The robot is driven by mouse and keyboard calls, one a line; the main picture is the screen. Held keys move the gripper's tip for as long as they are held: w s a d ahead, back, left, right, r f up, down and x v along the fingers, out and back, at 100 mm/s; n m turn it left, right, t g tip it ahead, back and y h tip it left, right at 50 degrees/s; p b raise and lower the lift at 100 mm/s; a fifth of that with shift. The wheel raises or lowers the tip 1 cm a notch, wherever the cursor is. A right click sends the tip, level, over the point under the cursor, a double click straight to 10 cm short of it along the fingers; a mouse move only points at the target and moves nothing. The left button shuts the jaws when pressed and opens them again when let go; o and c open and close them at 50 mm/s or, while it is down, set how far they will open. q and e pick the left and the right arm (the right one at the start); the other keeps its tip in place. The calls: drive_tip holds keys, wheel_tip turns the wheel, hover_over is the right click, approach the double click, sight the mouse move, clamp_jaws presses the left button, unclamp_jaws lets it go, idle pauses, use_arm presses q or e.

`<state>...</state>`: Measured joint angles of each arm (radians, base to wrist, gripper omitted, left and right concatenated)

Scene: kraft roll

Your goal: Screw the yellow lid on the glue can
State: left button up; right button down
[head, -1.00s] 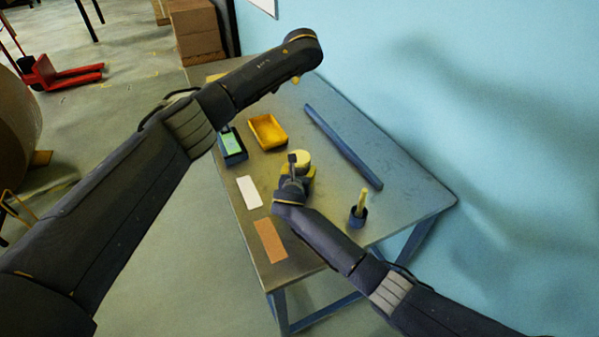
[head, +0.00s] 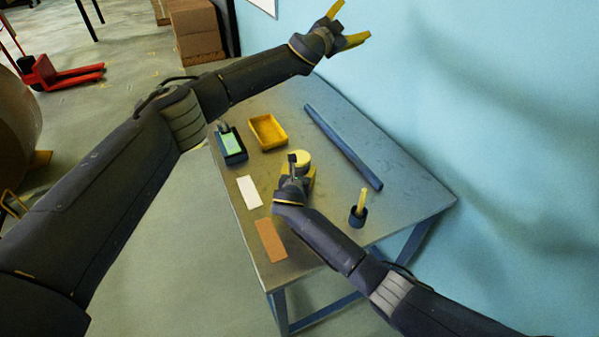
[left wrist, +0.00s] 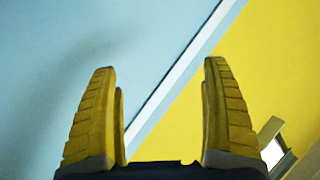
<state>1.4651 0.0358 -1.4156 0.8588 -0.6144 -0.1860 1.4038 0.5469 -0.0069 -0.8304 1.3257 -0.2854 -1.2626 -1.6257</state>
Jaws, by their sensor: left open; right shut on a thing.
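A round pale yellow top (head: 303,157) shows at the middle of the table, at the tip of my right gripper (head: 298,170). I take it for the glue can's top; I cannot tell whether it is the yellow lid or the can's own contents. My right gripper is shut on the can, whose body is mostly hidden behind the fingers. My left gripper (head: 352,24) is raised beyond the table's far end, near the blue wall, far from the can. It is open and empty; its spread yellow fingers also show in the left wrist view (left wrist: 161,70).
On the table (head: 330,215) are a yellow tray (head: 268,132), a dark box with a green face (head: 231,145), a white card (head: 249,191), a brown sheet (head: 270,240), a long blue bar (head: 343,146) and a dark cup with a stick (head: 358,216).

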use_arm(q)
drive_tip(key=s+d+f+m+g+h, duration=0.1)
drive_tip(key=s+d+f+m+g, duration=0.35)
drive_tip(key=f+g, duration=0.2)
drive_tip(key=n+g+y, duration=0.6)
drive_tip(key=g+y, duration=0.2)
drive_tip(key=y, duration=0.5)
hover_over(300, 157)
drive_tip(key=w, duration=0.2)
drive_tip(key=shift+m, duration=0.25)
drive_tip(key=f, duration=2.1)
drive_tip(key=shift+s+d+f, duration=0.15)
drive_tip(key=shift+d, duration=0.05)
drive_tip(key=shift+s+a+n+g, duration=0.15)
drive_tip(key=shift+s+n+g, duration=0.05)
drive_tip(key=shift+s+n, duration=0.2)
drive_tip(key=shift+s+a+n+g, duration=0.15)
drive_tip(key=shift+s+n, duration=0.15)
drive_tip(key=shift+s, duration=0.15)
drive_tip(key=shift+f, duration=4.05)
